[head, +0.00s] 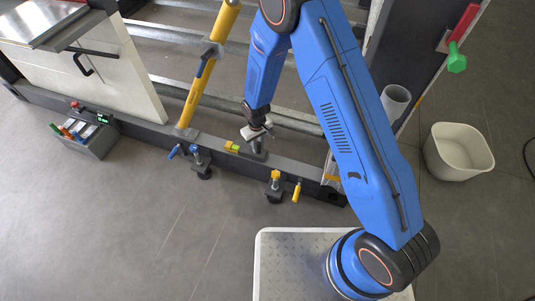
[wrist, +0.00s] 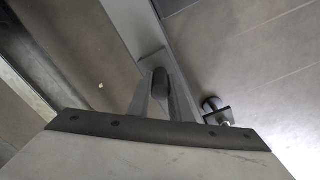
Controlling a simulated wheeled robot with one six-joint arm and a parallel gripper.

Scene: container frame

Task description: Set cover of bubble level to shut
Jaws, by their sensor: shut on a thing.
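A small orange and yellow-green block (head: 232,147), which looks like the bubble level, sits on top of the dark front beam. Its cover cannot be made out at this size. My gripper (head: 257,137) is just right of it, pointing down over a grey upright piece (head: 259,152) on the beam. In the wrist view my gripper (wrist: 160,92) has its two fingers on either side of a dark rounded piece (wrist: 160,84) and is shut on it. I cannot tell whether this piece belongs to the level. The coloured block does not show in the wrist view.
The dark beam (head: 305,184) carries blue (head: 196,155) and yellow (head: 275,176) clamp-like fittings. A yellow strut (head: 199,88) rises left of my arm. A tool box (head: 90,138) stands at left, a white bin (head: 457,151) at right. The floor in front is mostly clear.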

